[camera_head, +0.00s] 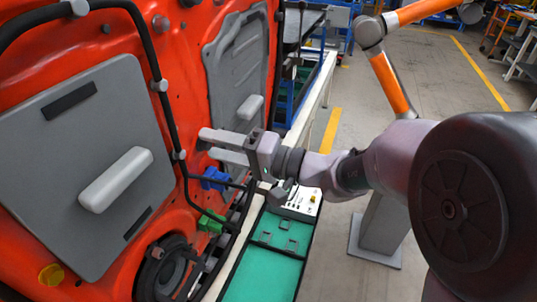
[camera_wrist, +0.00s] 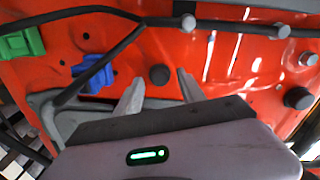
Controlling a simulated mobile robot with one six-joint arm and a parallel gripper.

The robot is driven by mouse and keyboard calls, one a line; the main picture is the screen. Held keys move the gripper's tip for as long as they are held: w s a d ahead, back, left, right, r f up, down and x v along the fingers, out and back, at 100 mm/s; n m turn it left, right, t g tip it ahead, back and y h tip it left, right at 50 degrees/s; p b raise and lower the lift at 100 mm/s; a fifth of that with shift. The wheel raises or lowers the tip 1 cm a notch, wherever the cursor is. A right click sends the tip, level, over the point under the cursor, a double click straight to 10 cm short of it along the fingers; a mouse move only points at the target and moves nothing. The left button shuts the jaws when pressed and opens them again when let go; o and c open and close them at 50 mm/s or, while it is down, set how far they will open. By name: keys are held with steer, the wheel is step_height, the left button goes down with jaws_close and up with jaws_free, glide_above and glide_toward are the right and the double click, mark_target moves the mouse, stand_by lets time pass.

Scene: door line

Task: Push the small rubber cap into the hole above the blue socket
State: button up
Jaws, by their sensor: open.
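My gripper (camera_head: 208,144) is open beside the red door, its two grey fingers pointing at the panel. In the wrist view, a small dark round cap (camera_wrist: 160,75) shows on the red panel, between and beyond the two fingertips. Nothing shows held between the fingers. I cannot tell how deep the cap sits or whether a finger touches it. The blue socket (camera_head: 213,179) is just below my gripper in the head view; it also shows left of the cap in the wrist view (camera_wrist: 93,72). The head view does not show the cap clearly; my fingers cover that area.
A green connector (camera_head: 211,221) sits below the blue one. Black cable (camera_head: 163,112) runs along the red door (camera_head: 185,50). A grey panel with a handle (camera_head: 116,178) is at the left. Another dark round part (camera_wrist: 298,98) shows at right. Open floor lies at right.

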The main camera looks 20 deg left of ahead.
steer(key=s+d, duration=0.1)
steer(key=d, duration=1.6)
steer(key=shift+s+p, duration=0.3)
steer(key=shift+p, duration=0.05)
